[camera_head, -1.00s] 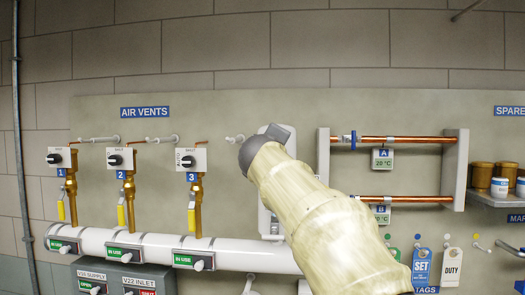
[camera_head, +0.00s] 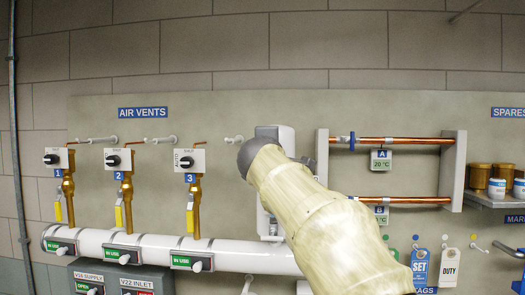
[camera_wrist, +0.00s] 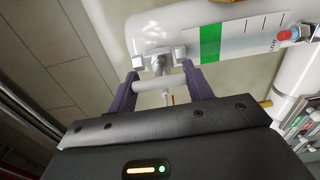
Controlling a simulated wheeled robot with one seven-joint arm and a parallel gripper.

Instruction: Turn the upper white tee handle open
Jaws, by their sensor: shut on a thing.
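A white tee handle (camera_wrist: 158,83) shows in the wrist view, its crossbar spanning the gap between my two purple fingers. My gripper (camera_wrist: 161,86) is shut on the bar, one finger at each end. A pale stem behind the bar joins a metal fitting (camera_wrist: 157,57) on a white body (camera_wrist: 205,28) with a green strip. In the head view, my arm hides the handle and my fingers; only parts of the white body (camera_head: 287,137) show beside my wrist. I cannot see a second tee handle clearly.
Left of my arm, a white pipe (camera_head: 225,252) carries several brass air vents (camera_head: 127,207). On the right is a rack with two copper pipes (camera_head: 400,141). Hanging tags (camera_head: 420,265) are at lower right, a shelf (camera_head: 497,200) at far right.

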